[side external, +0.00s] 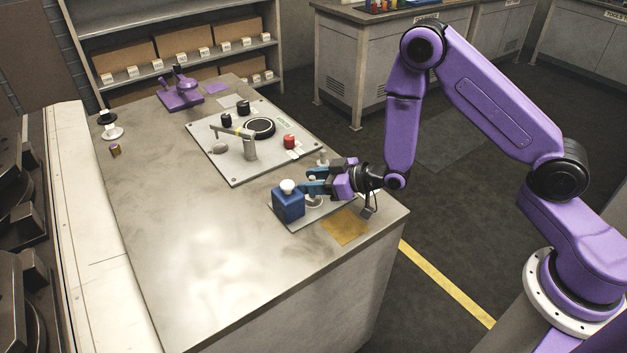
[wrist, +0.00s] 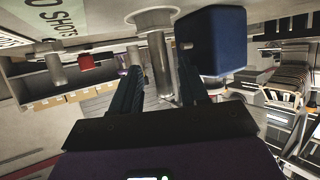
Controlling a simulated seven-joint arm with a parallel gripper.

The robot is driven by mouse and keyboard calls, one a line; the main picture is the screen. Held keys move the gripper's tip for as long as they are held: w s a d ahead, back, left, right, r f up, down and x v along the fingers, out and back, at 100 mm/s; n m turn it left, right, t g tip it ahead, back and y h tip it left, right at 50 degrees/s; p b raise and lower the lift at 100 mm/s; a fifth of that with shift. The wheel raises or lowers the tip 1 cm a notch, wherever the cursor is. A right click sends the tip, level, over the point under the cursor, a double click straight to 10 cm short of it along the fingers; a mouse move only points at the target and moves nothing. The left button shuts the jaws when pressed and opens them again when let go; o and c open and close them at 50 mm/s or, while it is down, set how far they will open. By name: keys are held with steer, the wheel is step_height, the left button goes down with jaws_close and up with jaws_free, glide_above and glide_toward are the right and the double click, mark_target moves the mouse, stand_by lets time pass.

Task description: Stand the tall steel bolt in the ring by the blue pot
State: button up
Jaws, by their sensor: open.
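The blue pot (side external: 288,206), a square block with a white knob on top, stands on a thin plate at the near right of the bench. It also shows in the wrist view (wrist: 212,42). My gripper (side external: 308,189) is just right of the pot, with its teal fingers open. In the wrist view a tall steel bolt (wrist: 161,65) stands between the open fingers, with clear gaps on both sides. Its foot is at a pale round ring (wrist: 157,17) beside the pot. In the side view my fingers hide most of the bolt; the ring's edge shows below them (side external: 314,204).
A second steel post (wrist: 56,70) stands apart, left in the wrist view. A panel (side external: 215,165) with a lever (side external: 248,146), black knobs and a red knob (side external: 289,141) lies beyond. A yellow patch (side external: 344,226) lies near the bench corner. The front left of the bench is clear.

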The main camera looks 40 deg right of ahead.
steer(key=shift+s+a, duration=0.2)
steer(key=shift+a, duration=0.1)
steer(key=v, duration=1.2)
steer(key=shift+w+d, duration=0.2)
steer(key=shift+d, duration=0.05)
stand_by(0.9)
